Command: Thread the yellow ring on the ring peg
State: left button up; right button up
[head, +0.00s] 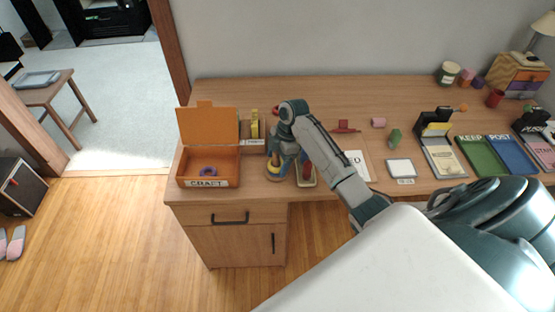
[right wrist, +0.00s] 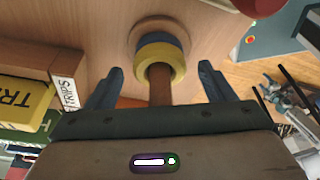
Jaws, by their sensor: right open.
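The ring peg (right wrist: 160,92) is a brown wooden post on a round wooden base (right wrist: 139,27), in the right wrist view. The yellow ring (right wrist: 178,62) is around the post, on top of a blue ring (right wrist: 180,40). My right gripper (right wrist: 161,68) is open, with one finger on each side of the post and apart from the ring. In the head view the yellow ring (head: 272,168) shows low on the desk, just below my right gripper (head: 279,162), which hides most of the post. My left gripper is not in view.
On the wooden desk, an open orange CRAFT box (head: 208,183) at the left holds a purple ring (head: 208,171). A yellow TRIPS holder (head: 254,128) stands behind the peg. A small tray with a red item (head: 306,172) sits just right of it. Trays (head: 483,157) fill the right side.

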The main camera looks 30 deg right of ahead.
jog(key=b+v, duration=0.2)
jog(key=v, duration=0.8)
jog(key=shift+r, duration=0.4)
